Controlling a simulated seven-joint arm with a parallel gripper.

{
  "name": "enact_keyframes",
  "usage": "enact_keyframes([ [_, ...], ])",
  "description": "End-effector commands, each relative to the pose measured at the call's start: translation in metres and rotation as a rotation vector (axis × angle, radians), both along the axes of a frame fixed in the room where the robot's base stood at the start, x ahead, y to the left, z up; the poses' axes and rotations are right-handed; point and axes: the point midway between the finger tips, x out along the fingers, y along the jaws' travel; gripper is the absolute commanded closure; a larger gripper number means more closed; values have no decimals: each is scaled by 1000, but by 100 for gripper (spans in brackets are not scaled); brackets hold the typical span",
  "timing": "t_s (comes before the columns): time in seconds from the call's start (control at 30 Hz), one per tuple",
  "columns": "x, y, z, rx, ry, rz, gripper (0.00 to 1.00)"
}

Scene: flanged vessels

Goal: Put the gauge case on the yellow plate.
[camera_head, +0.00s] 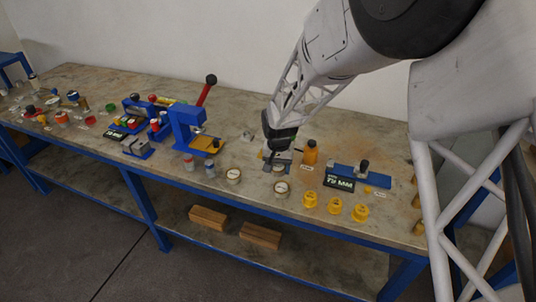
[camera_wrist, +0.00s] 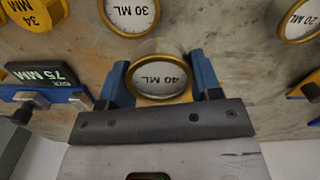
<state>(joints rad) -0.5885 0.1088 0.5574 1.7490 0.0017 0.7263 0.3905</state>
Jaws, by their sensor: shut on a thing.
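My gripper (camera_head: 276,157) is low over the bench, left of an orange bottle. In the wrist view its two blue fingers (camera_wrist: 160,62) are shut on a round gauge case (camera_wrist: 157,82) with a brass rim and a white face marked 40 ML. One finger is on each side of the case. In the head view the gripper mostly hides this case, and I cannot tell whether it touches the bench. The yellow plate (camera_head: 206,145) lies at the foot of a blue press with a red lever, left of my gripper. Nothing is seen on the plate.
Two similar round cases stand in front, one marked 30 ML (camera_wrist: 130,14), one 20 ML (camera_wrist: 301,20). The orange bottle (camera_head: 310,152), a blue fixture marked 75 MM (camera_head: 339,184) and several yellow hex caps (camera_head: 335,206) are to the right. The blue press (camera_head: 186,125) rises behind the plate.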

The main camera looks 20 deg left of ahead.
Motion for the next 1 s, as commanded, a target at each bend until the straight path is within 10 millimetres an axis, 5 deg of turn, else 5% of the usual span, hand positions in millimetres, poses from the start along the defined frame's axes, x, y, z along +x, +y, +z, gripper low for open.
enact_keyframes([
  [0.47,9,6,-1,0,-1,0,75],
  [1.0,70,46,-8,0,-1,0,75],
])
